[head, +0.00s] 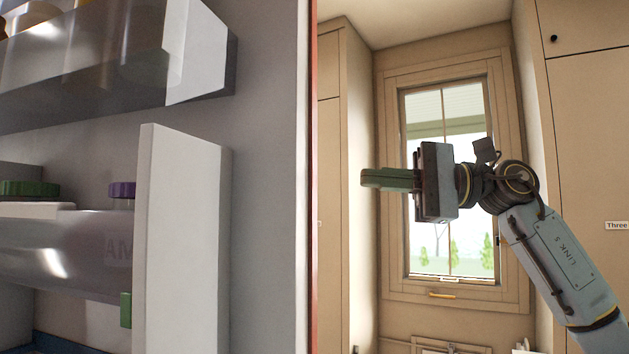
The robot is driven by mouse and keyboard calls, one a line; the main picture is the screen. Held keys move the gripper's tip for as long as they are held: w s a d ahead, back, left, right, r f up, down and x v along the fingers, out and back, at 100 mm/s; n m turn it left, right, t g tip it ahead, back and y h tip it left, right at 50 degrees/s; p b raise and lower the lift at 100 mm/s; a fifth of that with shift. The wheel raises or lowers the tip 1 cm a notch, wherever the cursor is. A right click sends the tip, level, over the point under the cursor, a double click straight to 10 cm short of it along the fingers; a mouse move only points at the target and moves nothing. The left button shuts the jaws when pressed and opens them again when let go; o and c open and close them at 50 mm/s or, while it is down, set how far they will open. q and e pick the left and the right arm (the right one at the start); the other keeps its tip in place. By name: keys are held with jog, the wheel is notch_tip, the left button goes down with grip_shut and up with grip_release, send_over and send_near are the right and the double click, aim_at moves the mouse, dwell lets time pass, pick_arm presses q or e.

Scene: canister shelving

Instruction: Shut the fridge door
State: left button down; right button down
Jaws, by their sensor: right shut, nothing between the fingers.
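The fridge door (265,200) fills the left half of the head view, close to the camera. I see its inner side, with door shelves facing me, so it stands open. Its edge with a red strip (313,180) runs vertically near the middle. My right gripper (368,179) is to the right of that edge, apart from it in the picture. Its fingers are shut and empty, and point left toward the door. How far it is from the door in depth I cannot tell. My left gripper is not in view. The fridge body is not in view.
An upper door bin (200,55) and a lower bin (180,240) hold containers, including ones with a green lid (28,188) and a purple lid (122,190). Behind my right arm are a window (425,105) and tall beige cabinets (590,130) on the right.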

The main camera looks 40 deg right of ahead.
aim_at(313, 166)
jog(key=a+p, duration=0.1)
jog(key=a, duration=0.2)
jog(key=w+a+n+p, duration=0.1)
jog(key=a+p, duration=0.1)
jog(key=a, duration=0.2)
jog(key=a+r+n+h+p, duration=0.1)
jog(key=a, duration=0.2)
jog(key=shift+w+a+p, duration=0.15)
jog(key=shift+a+p, duration=0.2)
jog(key=shift+a, duration=0.2)
jog(key=shift+a+f, duration=0.1)
jog(key=shift+a, duration=0.1)
